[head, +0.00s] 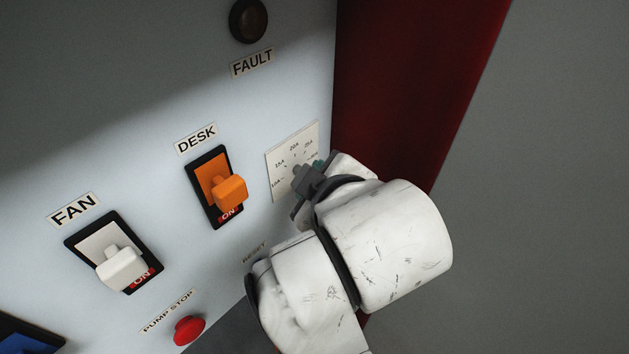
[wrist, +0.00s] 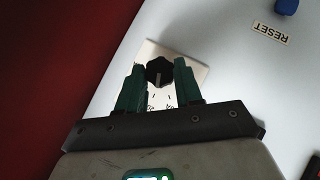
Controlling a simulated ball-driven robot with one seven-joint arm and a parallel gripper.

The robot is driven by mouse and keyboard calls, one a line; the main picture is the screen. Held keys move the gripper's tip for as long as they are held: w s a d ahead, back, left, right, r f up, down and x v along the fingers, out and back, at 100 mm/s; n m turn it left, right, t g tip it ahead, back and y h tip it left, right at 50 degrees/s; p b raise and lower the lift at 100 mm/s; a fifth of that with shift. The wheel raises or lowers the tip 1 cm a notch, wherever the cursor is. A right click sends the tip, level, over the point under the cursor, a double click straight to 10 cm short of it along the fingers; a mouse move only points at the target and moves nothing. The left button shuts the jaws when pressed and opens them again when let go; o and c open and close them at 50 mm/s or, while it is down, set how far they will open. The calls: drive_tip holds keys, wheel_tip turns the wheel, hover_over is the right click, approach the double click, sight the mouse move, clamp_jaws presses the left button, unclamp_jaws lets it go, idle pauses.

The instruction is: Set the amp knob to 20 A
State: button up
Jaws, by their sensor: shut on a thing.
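The amp knob (wrist: 159,73) is a dark, lobed knob with a thin pale line on it. It sits on a pale scale plate (head: 283,166) that reads 10A, 15A, 20A and 25A in the head view, with a further mark partly covered. My gripper (head: 306,177) is at the plate and hides most of the knob in that view. In the wrist view my gripper (wrist: 159,69) has its green fingers on both sides of the knob, shut on it. Which mark the knob points at is too small to tell.
On the panel are the orange DESK switch (head: 229,191), the white FAN switch (head: 121,267), the red PUMP STOP button (head: 189,329) and the dark FAULT lamp (head: 248,20). A blue button (wrist: 287,6) is near the RESET label. A red side wall (head: 400,90) borders the panel.

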drive_tip(key=shift+w+d+m+g+y, duration=0.15)
drive_tip(key=shift+m+g+y, duration=0.6)
drive_tip(key=shift+g, duration=0.55)
drive_tip(key=o, duration=1)
drive_tip(key=shift+o, duration=0.2)
drive_tip(key=shift+r, duration=0.2)
